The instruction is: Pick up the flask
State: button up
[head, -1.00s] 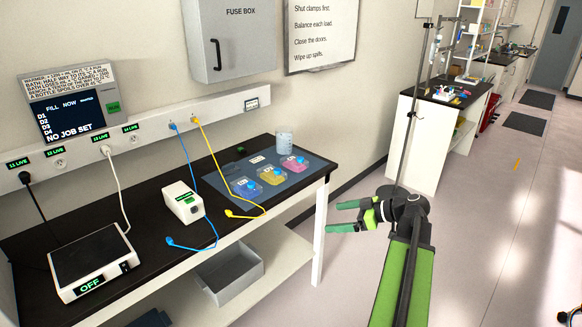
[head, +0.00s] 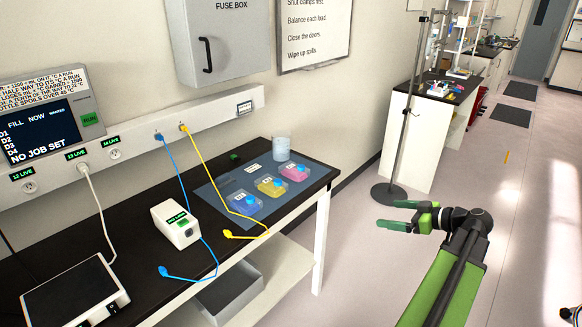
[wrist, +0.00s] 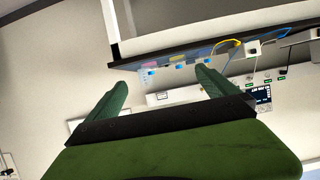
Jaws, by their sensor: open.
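Three flat flasks lie on a blue-grey mat (head: 212,190) on the black bench: a blue flask (head: 246,204), a yellow flask (head: 270,186) and a pink flask (head: 294,172). I cannot tell which one the task means. My gripper (head: 393,213) is open and empty, out over the floor to the right of the bench, apart from the flasks. In the wrist view, the two green fingers (wrist: 160,90) stand apart, and the mat with small flasks shows far off beyond them.
A clear beaker (head: 281,148) stands behind the flasks. Yellow and blue cables cross the bench near a white box (head: 176,225). A scale (head: 75,292) sits at left. A pole stand (head: 390,192) rises behind my gripper. Open floor lies to the right.

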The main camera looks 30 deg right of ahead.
aim_at(293, 171)
jog(key=i, duration=1.05)
jog(key=u, duration=0.05)
